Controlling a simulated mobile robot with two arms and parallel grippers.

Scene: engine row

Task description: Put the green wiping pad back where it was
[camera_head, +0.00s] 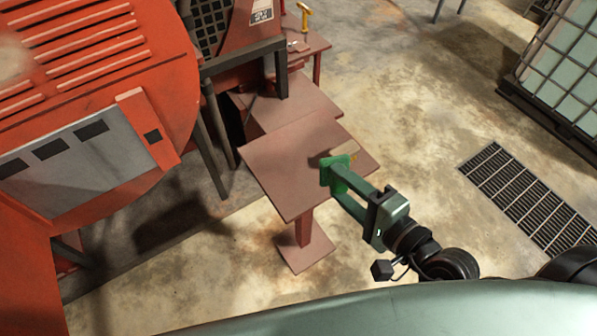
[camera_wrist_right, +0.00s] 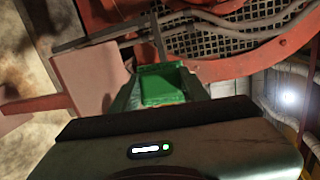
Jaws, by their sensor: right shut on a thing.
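The green wiping pad (camera_head: 338,161) is at the tips of my right gripper (camera_head: 341,176) in the head view. The gripper is shut on it. The pad also shows between the fingers in the right wrist view (camera_wrist_right: 163,86). In the head view the pad overlaps the right part of a reddish-brown pedestal table (camera_head: 285,175). I cannot tell whether it touches the tabletop or hangs above it. My left gripper is not in view.
A large orange machine (camera_head: 100,90) fills the left side. A lower brown platform (camera_head: 270,110) and a small table with a yellow-handled tool (camera_head: 304,16) stand behind. A floor grate (camera_head: 525,195) and a caged tank (camera_head: 565,70) are at right. The floor between is clear.

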